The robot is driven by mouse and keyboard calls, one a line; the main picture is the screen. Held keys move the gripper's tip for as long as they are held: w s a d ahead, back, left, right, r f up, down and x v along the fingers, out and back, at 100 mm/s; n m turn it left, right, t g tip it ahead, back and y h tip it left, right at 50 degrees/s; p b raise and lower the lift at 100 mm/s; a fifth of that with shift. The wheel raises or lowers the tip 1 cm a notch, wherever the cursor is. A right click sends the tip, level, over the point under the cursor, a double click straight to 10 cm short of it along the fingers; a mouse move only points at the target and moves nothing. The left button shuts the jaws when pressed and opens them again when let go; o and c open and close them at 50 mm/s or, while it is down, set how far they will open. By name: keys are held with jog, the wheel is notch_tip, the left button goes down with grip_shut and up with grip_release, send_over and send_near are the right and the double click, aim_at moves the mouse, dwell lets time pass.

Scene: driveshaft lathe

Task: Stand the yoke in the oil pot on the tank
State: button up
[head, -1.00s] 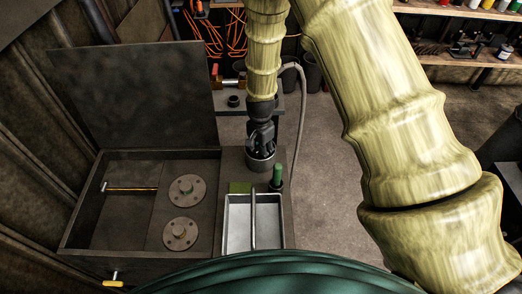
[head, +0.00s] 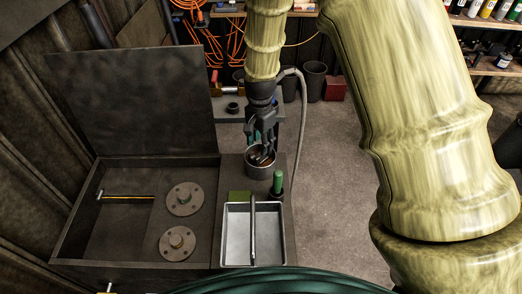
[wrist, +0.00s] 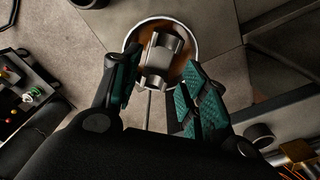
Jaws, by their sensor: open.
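The yoke (wrist: 160,58) is a grey metal fork-shaped part. In the wrist view it sits inside the round oil pot (wrist: 194,42), with brown oil around it. It also shows in the head view (head: 263,157), inside the pot (head: 261,172) on the tank's right-hand top (head: 231,172). It looks tilted in the head view; I cannot tell whether it rests on the pot's bottom. My gripper (wrist: 157,90) is open, its two teal-padded fingers apart on either side of the yoke's near end. In the head view my gripper (head: 262,142) is just above the pot.
A metal tray (head: 236,232) with a rod across it lies in front of the pot. A green block (head: 240,197) and a green-handled tool (head: 278,182) stand between. Left is an open-lidded bay with two flanged discs (head: 185,199) and a hammer (head: 128,196).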

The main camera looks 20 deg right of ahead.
jog(key=shift+r+b, duration=0.4)
jog(key=shift+r, duration=1.45)
